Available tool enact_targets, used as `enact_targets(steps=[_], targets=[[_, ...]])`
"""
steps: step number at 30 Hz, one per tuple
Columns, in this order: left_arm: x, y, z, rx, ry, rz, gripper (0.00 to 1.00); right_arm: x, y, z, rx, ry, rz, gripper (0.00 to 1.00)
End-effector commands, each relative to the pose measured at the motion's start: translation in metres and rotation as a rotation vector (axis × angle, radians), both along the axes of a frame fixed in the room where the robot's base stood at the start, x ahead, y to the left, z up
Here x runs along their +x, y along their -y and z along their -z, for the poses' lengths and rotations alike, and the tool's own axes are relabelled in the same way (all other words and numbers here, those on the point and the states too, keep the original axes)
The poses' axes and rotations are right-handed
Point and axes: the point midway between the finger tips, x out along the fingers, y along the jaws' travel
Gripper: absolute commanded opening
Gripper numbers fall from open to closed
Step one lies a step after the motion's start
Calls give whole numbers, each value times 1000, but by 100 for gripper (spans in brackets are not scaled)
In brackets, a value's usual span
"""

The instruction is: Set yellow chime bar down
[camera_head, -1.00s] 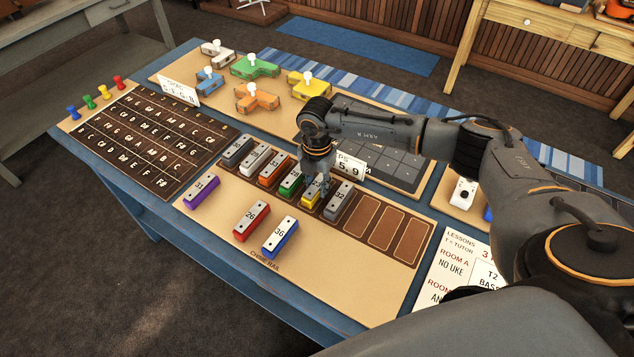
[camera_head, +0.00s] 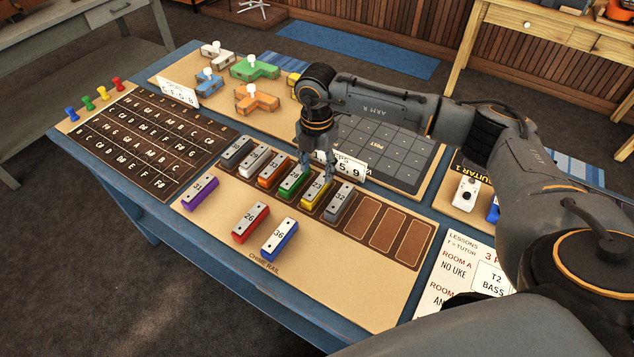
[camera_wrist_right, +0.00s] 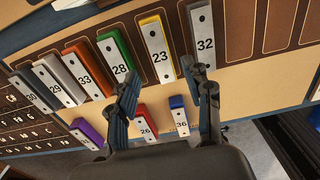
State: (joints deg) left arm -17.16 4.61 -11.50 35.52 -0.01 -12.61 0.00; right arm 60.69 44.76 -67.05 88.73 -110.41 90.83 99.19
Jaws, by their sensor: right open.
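The yellow chime bar (camera_head: 317,196), marked 23, lies in a slot of the dark chime rail (camera_head: 408,247), between the green bar (camera_head: 291,185) marked 28 and the grey bar (camera_head: 340,203) marked 32. It also shows in the right wrist view (camera_wrist_right: 158,50). My right gripper (camera_head: 318,171) is open and empty just above the yellow bar, its fingers apart from it. In the right wrist view its two fingers (camera_wrist_right: 165,82) are spread wide with nothing between them. My left gripper is in neither view.
The orange bar (camera_head: 273,169) and two grey-toned bars fill the slots to the left. Several slots right of bar 32 are empty. Purple (camera_head: 199,192), red (camera_head: 251,222) and blue (camera_head: 280,239) bars lie in front. A number card (camera_head: 348,167) stands behind the rail.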

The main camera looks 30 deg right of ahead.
Motion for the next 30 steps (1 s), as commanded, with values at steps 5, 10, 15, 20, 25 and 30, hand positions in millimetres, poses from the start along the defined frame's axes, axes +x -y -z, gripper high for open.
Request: enact_targets(steps=[5,10,15,20,25,30], targets=[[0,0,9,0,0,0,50,1,0,-32,0,4,-1,50],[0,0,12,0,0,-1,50,0,0,-48,-1,1,-1,50],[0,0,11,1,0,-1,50,0,0,-51,-1,-1,-1,50],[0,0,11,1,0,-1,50,0,0,-51,-1,-1,-1,50],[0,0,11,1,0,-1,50,0,0,-51,-1,-1,0,50],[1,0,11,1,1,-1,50,0,0,-50,-1,-1,-1,50]])
